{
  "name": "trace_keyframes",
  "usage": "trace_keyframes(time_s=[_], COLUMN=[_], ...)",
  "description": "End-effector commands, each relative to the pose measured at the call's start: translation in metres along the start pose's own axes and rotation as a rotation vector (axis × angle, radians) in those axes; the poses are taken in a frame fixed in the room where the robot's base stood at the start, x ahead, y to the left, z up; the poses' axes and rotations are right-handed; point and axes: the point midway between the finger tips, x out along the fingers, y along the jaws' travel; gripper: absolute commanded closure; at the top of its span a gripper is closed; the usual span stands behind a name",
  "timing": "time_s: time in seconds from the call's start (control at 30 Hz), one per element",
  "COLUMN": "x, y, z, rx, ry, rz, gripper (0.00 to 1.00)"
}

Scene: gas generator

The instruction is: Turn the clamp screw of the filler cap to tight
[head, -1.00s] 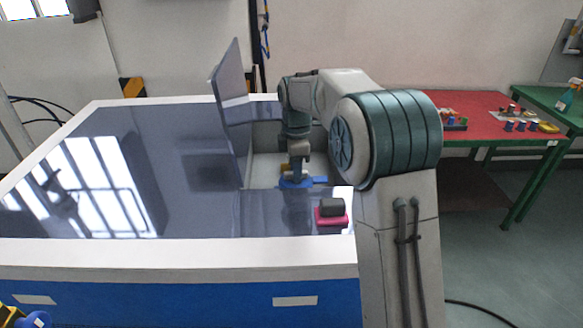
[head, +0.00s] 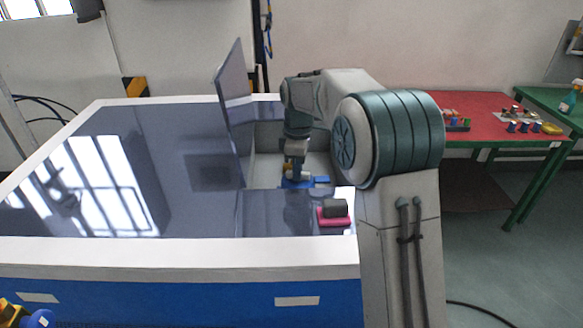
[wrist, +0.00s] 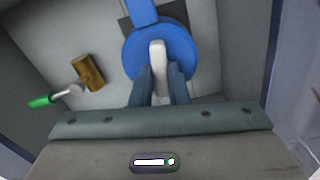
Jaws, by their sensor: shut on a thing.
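The filler cap (wrist: 134,55) is a round blue disc in the wrist view, with a blue bar (wrist: 142,12) running off its top edge. The clamp screw (wrist: 157,58) is a pale, narrow grip across the cap's middle. My gripper (wrist: 159,85) has its two dark fingers shut on the lower part of this grip, one on each side. In the head view the blue cap (head: 320,181) shows in the recess, partly hidden by my gripper (head: 293,176). The screw's threads are not visible.
An opened lid (head: 232,85) stands upright left of the recess. A brass part with a green-tipped lever (wrist: 88,72) sits left of the cap. The recess walls are close around. A pink and black block (head: 333,212) lies on the near right top.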

Motion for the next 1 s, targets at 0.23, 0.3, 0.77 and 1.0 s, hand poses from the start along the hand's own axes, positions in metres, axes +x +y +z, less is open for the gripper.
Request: trace_keyframes(time_s=[0.23,0.3,0.77,1.0], x=[0.0009,0.0009,0.0005,0.0003], y=[0.0000,-0.0001,-0.0005,-0.0006], z=[0.0036,0.0035,0.0023,0.0020], rx=[0.239,0.306,0.739,0.965], ry=[-0.008,-0.008,-0.009,-0.008], rz=[-0.003,-0.003,-0.001,0.000], gripper=[1.00,1.00,1.00,1.00])
